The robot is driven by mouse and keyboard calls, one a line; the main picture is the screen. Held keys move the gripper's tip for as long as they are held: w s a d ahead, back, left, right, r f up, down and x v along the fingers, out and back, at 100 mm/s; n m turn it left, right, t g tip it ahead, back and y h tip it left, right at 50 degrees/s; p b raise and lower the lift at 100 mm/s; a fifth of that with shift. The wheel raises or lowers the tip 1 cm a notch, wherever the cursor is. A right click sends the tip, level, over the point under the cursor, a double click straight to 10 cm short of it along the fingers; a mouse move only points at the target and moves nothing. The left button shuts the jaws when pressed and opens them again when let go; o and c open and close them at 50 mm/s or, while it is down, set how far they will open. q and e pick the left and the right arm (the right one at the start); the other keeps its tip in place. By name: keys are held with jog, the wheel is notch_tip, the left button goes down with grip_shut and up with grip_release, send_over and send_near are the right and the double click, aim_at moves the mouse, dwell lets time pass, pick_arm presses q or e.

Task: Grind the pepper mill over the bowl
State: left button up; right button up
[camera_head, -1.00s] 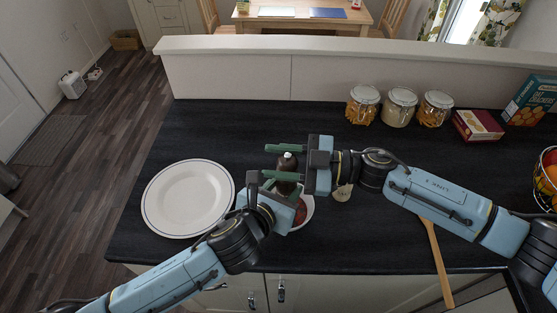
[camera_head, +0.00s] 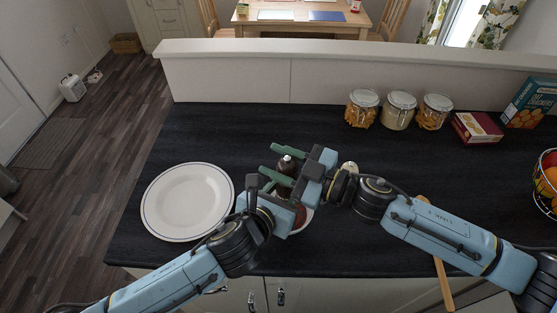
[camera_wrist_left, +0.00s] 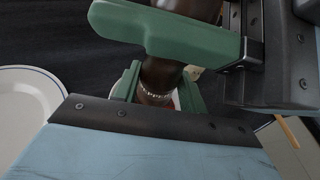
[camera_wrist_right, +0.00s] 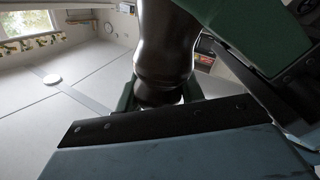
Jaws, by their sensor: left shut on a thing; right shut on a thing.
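The mill also shows close up in the right wrist view (camera_wrist_right: 165,45). The bowl is mostly hidden by my left gripper and the mill; a white rim and something reddish inside show. Whether any pepper falls cannot be seen.
A white plate (camera_head: 187,202) lies left of the bowl. Several lidded jars (camera_head: 398,110), a red box (camera_head: 477,127) and a blue box (camera_head: 530,102) stand along the back. A wooden utensil (camera_head: 440,265) lies at the right front, and a fruit basket (camera_head: 546,185) stands far right. The back-left counter is clear.

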jog(key=o, duration=1)
jog(key=v, duration=1.2)
